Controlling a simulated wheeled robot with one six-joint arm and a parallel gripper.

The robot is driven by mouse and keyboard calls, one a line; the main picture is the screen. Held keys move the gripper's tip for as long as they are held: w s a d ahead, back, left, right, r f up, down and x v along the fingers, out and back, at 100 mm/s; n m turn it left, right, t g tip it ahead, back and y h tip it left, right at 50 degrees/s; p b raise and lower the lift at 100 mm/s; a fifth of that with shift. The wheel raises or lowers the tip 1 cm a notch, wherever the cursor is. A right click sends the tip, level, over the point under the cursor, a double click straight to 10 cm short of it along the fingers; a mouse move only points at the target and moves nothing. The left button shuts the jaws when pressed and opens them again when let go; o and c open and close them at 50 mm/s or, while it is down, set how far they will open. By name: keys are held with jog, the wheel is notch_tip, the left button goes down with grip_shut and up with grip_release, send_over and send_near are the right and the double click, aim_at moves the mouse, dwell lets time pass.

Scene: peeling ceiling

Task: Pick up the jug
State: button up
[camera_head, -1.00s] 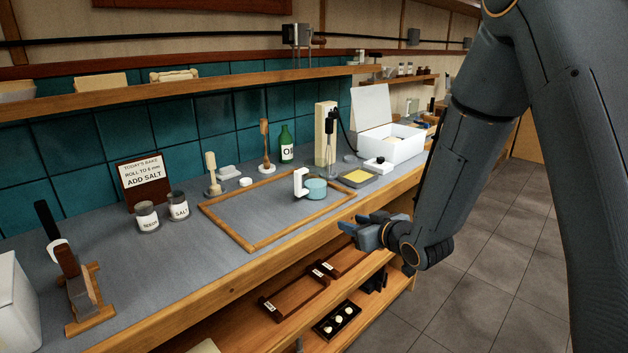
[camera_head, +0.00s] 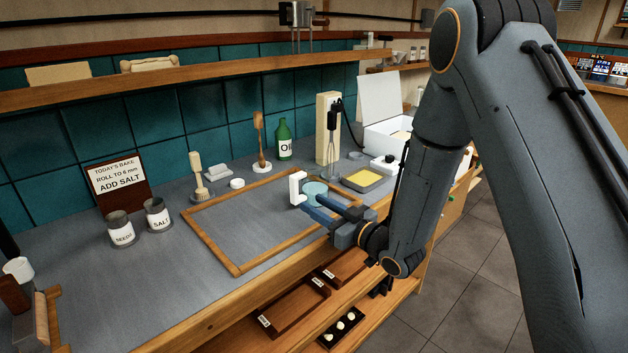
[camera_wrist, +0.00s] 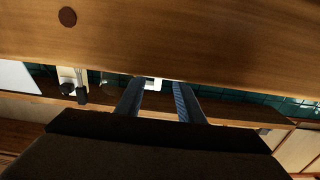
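The jug (camera_head: 315,189) is a small light-blue round vessel with a blocky white handle (camera_head: 297,188) on its left side. It stands upright on the grey counter, within the right part of the wooden frame. My gripper (camera_head: 312,205) is at the jug's near side, its fingers pointing toward it and overlapping its lower part in the head view. Contact cannot be told. In the wrist view the two fingers (camera_wrist: 157,84) are apart, with a white piece, probably the jug's handle, seen beyond and between their tips. The rest of the jug is mostly hidden there.
The wooden frame (camera_head: 215,254) borders the work area, whose middle is clear. A yellow-filled tray (camera_head: 366,180) and a whisk stand (camera_head: 327,128) are beyond the jug. A green bottle (camera_head: 284,140) stands near the wall. The counter's wooden edge (camera_wrist: 200,40) fills much of the wrist view.

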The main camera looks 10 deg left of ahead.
aim_at(297, 194)
jog(key=shift+p+x, duration=0.5)
jog(key=shift+x, duration=0.65)
jog(key=shift+p+x, duration=0.95)
jog(key=shift+x, duration=1.2)
jog(key=shift+f, duration=0.1)
grip_shut()
